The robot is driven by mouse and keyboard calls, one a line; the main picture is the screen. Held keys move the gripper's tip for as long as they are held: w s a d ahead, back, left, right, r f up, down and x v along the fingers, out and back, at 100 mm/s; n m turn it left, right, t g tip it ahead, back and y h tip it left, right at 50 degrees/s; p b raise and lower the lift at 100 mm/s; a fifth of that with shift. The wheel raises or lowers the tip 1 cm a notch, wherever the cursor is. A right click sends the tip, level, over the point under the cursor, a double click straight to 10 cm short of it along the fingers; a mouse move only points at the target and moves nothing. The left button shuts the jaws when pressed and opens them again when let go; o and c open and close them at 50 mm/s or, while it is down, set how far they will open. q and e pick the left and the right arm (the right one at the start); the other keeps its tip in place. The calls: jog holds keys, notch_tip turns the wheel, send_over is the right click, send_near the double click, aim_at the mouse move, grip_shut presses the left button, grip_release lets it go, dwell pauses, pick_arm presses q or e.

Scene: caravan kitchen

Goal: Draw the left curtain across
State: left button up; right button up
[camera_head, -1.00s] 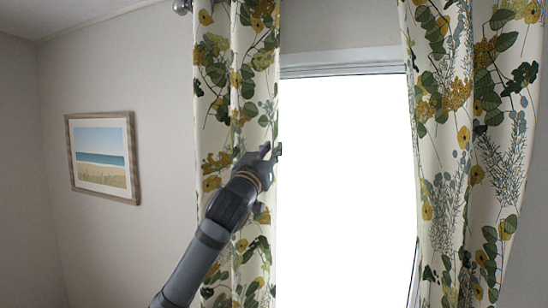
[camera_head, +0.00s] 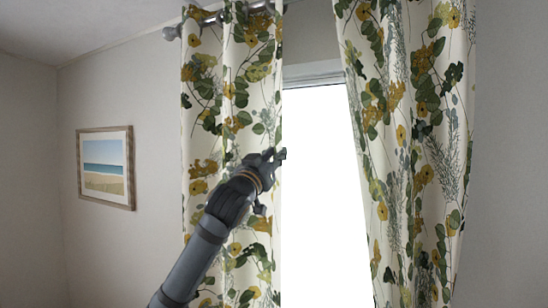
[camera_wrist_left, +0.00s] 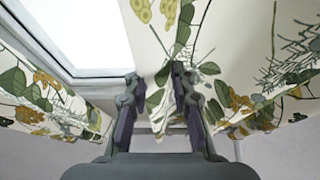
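The left curtain (camera_head: 232,110), cream with green leaves and yellow flowers, hangs gathered in folds at the left side of the bright window (camera_head: 322,200). My left gripper (camera_head: 278,156) is at the curtain's inner edge, about halfway down the visible cloth. In the left wrist view, the two fingers of the left gripper (camera_wrist_left: 160,105) stand apart, with patterned cloth (camera_wrist_left: 160,75) showing between and beyond them. I cannot tell whether the fingers touch the cloth. My right gripper is not in view.
The matching right curtain (camera_head: 405,150) hangs at the window's right side. A metal rod (camera_head: 205,18) runs above the left curtain. A framed beach picture (camera_head: 105,167) hangs on the left wall. The window between the curtains is uncovered.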

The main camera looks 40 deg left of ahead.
aim_at(274, 117)
pick_arm(q)
jog(key=shift+o, duration=1.1)
jog(key=shift+d, duration=0.15)
jog(key=shift+o, duration=0.3)
jog(key=shift+d, duration=0.1)
jog(key=shift+a+r, duration=0.2)
jog(key=shift+r, duration=0.3)
jog(key=r, duration=0.8)
jog(key=shift+d+r, duration=0.35)
jog(key=shift+a+r, duration=0.1)
jog(key=shift+r, duration=0.15)
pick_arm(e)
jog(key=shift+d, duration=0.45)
pick_arm(q)
jog(key=shift+f, duration=0.1)
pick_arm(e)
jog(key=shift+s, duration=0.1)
